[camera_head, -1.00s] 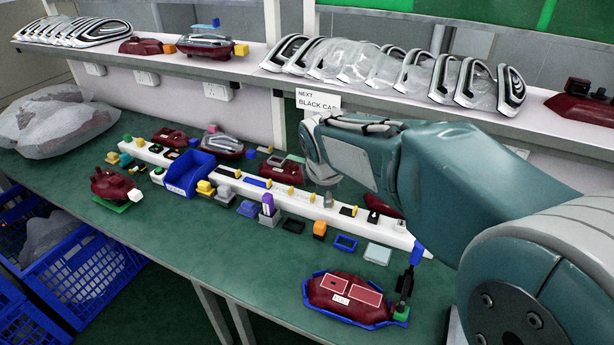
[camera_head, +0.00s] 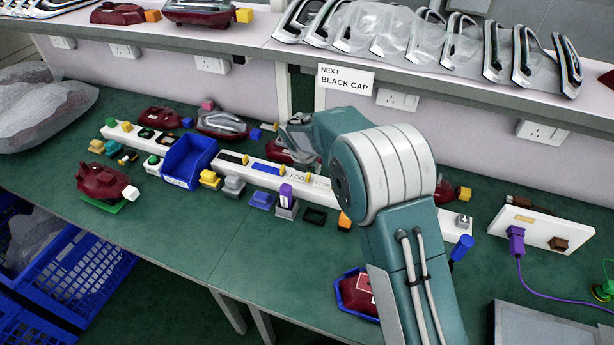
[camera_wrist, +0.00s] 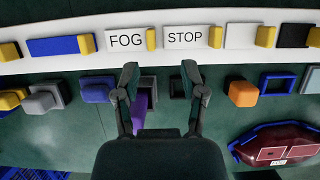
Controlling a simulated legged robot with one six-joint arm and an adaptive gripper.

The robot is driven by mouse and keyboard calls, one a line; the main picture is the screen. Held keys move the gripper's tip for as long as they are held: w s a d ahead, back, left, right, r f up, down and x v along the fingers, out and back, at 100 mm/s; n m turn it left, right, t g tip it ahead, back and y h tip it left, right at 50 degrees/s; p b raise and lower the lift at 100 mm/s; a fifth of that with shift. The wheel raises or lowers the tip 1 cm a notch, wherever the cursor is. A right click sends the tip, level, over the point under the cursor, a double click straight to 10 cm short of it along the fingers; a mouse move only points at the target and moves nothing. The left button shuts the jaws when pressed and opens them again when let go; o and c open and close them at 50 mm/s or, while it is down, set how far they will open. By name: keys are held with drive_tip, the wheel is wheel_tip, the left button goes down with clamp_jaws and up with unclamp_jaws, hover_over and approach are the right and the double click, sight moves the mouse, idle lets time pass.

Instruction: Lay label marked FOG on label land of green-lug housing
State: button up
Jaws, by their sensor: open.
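The white label marked FOG (camera_wrist: 126,40) lies on the white strip, with a yellow block at its right end; it also shows small in the head view (camera_head: 299,177). A STOP label (camera_wrist: 186,38) is to its right. My gripper (camera_wrist: 160,74) is open and empty, its fingertips below the gap between the two labels in the wrist view. A dark red housing (camera_wrist: 285,136) with red panels and a small pale label sits in a blue tray at lower right; in the head view my arm partly hides this housing (camera_head: 352,292). No green lug shows on its visible part.
The white strip (camera_wrist: 70,67) carries a blue label (camera_wrist: 60,46) and several others. Small coloured blocks and a purple piece (camera_wrist: 140,108) stand before it. A blue bin (camera_head: 186,166) and a housing on a green base (camera_head: 103,184) are at left. A shelf runs behind.

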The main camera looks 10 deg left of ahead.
sight(308, 175)
drive_tip(key=w+f, duration=0.1)
drive_tip(key=f, duration=0.1)
drive_tip(key=a+f, duration=0.1)
drive_tip(key=f, duration=0.1)
drive_tip(key=w+f, duration=0.1)
drive_tip(key=f, duration=0.1)
drive_tip(key=shift+w+a+f, duration=0.1)
drive_tip(key=shift+w+a, duration=0.15)
drive_tip(key=shift+w, duration=0.05)
drive_tip(key=shift+w+d+f, duration=0.1)
drive_tip(key=shift+d+f, duration=0.05)
drive_tip(key=shift+d, duration=0.45)
drive_tip(key=shift+a, duration=0.25)
clamp_jaws()
drive_tip(key=shift+a+f, duration=0.1)
drive_tip(key=shift+a, duration=0.05)
